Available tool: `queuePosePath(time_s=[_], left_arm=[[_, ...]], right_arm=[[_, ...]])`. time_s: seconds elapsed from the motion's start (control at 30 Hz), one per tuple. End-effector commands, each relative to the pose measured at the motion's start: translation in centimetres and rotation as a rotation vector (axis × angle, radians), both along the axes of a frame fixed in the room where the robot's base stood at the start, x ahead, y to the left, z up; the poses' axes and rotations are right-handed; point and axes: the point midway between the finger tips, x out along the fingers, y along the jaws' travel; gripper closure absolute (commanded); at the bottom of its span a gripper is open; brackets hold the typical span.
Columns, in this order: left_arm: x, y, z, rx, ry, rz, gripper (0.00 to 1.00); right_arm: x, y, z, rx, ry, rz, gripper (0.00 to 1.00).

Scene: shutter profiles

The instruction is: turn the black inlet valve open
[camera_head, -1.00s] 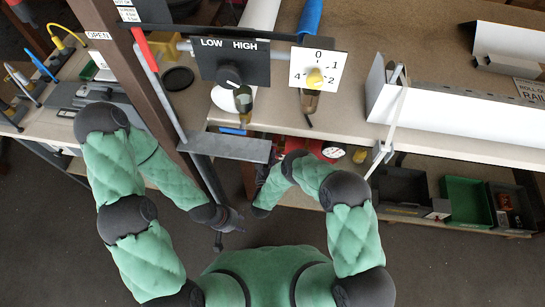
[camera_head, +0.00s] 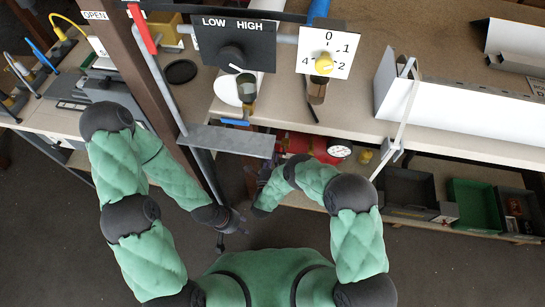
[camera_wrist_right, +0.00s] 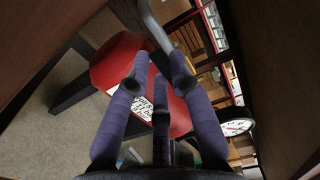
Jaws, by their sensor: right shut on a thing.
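The black inlet valve cannot be clearly picked out in either view. In the head view my right gripper (camera_head: 264,174) reaches under the bench edge beside a red tank (camera_head: 303,144), partly hidden by my forearm. In the right wrist view its purple fingers (camera_wrist_right: 158,85) are closed in before the red tank (camera_wrist_right: 118,62). A bent grey bar (camera_wrist_right: 158,28) passes by the fingertips. What lies between the fingers is hidden. My left gripper (camera_head: 236,222) hangs low in front of the bench, apart from anything; its fingers are too small to read.
A round gauge (camera_wrist_right: 236,126) is right of the fingers in the wrist view. A grey plate (camera_head: 230,141) and brown post (camera_head: 150,75) stand left of my right gripper. Above are a black LOW/HIGH dial panel (camera_head: 257,42) and a white numbered panel (camera_head: 340,46). Bins (camera_head: 470,200) sit lower right.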

Motion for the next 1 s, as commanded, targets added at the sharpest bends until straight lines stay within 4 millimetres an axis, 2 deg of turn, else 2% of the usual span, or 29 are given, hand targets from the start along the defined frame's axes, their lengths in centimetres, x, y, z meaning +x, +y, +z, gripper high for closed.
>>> queuePosePath(time_s=[0.5, 0.53, 0.6, 1.0], left_arm=[[0.01, 0.01, -0.11, 0.000, 0.000, 0.000, 0.60], [0.01, 0.01, -0.11, 0.000, 0.000, 0.000, 0.60], [0.01, 0.01, -0.11, 0.000, 0.000, 0.000, 0.60], [0.01, 0.00, -0.10, 0.000, 0.000, 0.000, 0.60]], right_arm=[[-0.07, 0.07, -0.19, -0.020, 0.008, 0.003, 1.00], [-0.07, 0.07, -0.19, -0.020, 0.008, 0.003, 0.72], [-0.07, 0.06, -0.18, -0.020, 0.008, 0.003, 0.54], [-0.02, 0.01, -0.10, -0.018, 0.006, 0.001, 0.54]])
